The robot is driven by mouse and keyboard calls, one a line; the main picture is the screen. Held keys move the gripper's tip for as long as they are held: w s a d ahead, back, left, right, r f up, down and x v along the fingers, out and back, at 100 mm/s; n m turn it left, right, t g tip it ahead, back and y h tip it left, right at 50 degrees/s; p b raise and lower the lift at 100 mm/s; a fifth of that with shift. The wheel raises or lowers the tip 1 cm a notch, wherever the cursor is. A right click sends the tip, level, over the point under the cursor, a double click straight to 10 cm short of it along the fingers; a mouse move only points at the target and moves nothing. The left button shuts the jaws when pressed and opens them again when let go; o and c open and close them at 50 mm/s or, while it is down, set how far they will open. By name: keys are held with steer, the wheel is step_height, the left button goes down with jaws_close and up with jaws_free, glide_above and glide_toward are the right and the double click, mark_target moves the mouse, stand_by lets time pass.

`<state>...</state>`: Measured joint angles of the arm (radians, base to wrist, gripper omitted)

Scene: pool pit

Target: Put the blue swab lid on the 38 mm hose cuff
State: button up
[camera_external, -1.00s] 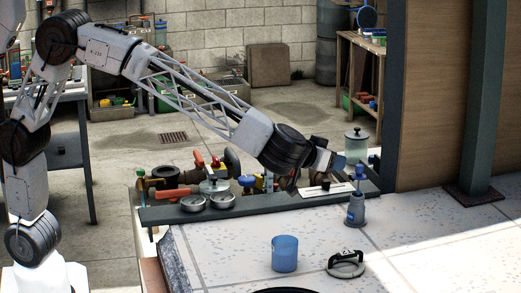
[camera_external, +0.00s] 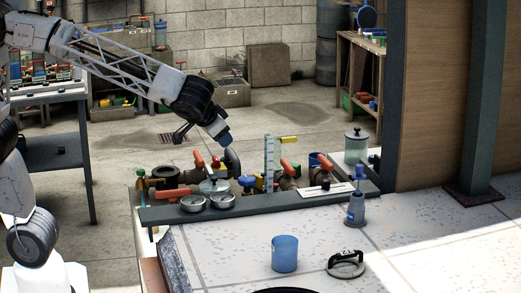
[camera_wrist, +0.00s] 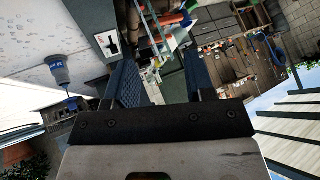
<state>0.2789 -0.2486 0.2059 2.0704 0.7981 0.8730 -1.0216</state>
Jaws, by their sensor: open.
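A small blue-grey, bottle-shaped piece (camera_external: 355,210) stands upright on the pale tiled deck; I take it for the hose cuff. It also shows at the left of the wrist view (camera_wrist: 58,70), with small unreadable lettering. A bright blue cap on a thin stem (camera_external: 359,171), seemingly the swab lid, rises above it. The blue cap also shows in the wrist view (camera_wrist: 71,104). Whether it is seated or only resting there is too small to tell. My gripper (camera_external: 222,138) is well to the left, above the valve clutter. Its blue fingers (camera_wrist: 158,75) are apart with nothing between them.
A blue cup (camera_external: 285,255) and a dark-and-pale ring with a handle (camera_external: 346,264) stand on the front deck. A lidded glass jar (camera_external: 356,147) stands behind the cuff. Red-handled valves and a teal upright strip (camera_external: 269,160) crowd the pit. The right deck is clear.

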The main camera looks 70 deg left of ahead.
steer(key=s+a+f+m+g+h, duration=0.1)
steer(key=s+a+f+h, duration=0.1)
steer(key=s, duration=0.8)
steer(key=s+a+f+m+g+h, duration=0.1)
steer(key=s+a+f, duration=0.1)
steer(key=s, duration=0.8)
steer(key=s+a+f+m+g+h, duration=0.1)
steer(key=s+f, duration=0.3)
steer(key=s, duration=0.6)
steer(key=shift+a+f+h, duration=0.25)
steer(key=shift+a+h, duration=0.55)
